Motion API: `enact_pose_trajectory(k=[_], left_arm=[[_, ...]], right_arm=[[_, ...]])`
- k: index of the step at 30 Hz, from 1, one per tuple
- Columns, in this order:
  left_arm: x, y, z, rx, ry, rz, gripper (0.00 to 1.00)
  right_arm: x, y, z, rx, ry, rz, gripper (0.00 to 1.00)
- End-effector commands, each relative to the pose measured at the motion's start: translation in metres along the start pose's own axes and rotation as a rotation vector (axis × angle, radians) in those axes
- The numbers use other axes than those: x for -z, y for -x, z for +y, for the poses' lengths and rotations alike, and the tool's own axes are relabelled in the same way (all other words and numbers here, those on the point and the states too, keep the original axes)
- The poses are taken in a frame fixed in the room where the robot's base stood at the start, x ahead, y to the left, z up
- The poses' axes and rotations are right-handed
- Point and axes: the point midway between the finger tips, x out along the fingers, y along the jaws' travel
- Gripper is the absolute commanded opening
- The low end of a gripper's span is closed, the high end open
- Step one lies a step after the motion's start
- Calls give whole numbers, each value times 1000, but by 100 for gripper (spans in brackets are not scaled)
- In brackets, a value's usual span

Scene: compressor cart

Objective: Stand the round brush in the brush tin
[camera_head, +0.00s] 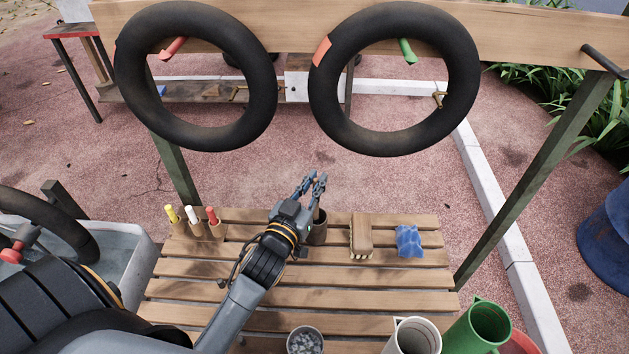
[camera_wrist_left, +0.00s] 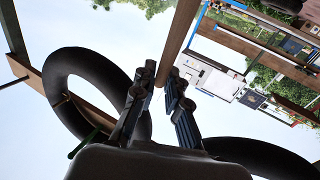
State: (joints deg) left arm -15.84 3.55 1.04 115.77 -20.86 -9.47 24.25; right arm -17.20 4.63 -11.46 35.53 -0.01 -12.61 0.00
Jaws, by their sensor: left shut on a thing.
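My left gripper (camera_head: 313,182) is above the far middle of the slatted table, its fingers pointing away from me. In the left wrist view its fingertips (camera_wrist_left: 160,88) are closed on a brown wooden shaft (camera_wrist_left: 180,38), which looks like the round brush's handle. The shaft runs from between the fingertips out of the top of that view. Its bristle end is not visible, and I cannot make the brush out in the head view. A dark brown tin (camera_head: 319,230), apparently the brush tin, stands on the table just right of the gripper's wrist, partly hidden by it.
A block brush (camera_head: 361,236) and a blue cloth (camera_head: 409,241) lie right of the tin. Yellow, white and red sticks (camera_head: 192,216) stand at the left. A gravel cup (camera_head: 305,341), white cup (camera_head: 414,337) and green bucket (camera_head: 480,326) are nearer. Two black tyres (camera_head: 134,75) (camera_head: 462,80) hang behind.

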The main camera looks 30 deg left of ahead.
Motion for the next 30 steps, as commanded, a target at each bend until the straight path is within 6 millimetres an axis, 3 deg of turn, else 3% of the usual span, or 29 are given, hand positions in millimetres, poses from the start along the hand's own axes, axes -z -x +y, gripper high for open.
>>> enact_pose_trajectory(k=[5, 6, 9, 20, 23, 30], left_arm=[[0, 0, 0, 0, 0, 0, 0], [0, 0, 0, 0, 0, 0, 21], [0, 0, 0, 0, 0, 0, 39], [0, 5, 0, 0, 0, -1, 39], [-1, 17, 0, 1, 2, -3, 39], [-1, 68, 0, 2, 2, -6, 39]], right_arm=[[0, 0, 0, -1, 1, 0, 88], [0, 0, 0, -1, 1, 0, 88], [0, 0, 0, 0, 1, 0, 88], [1, 0, 1, -1, 1, 1, 88], [1, 0, 1, -1, 0, 1, 88], [0, 0, 0, 0, 0, 0, 88]])
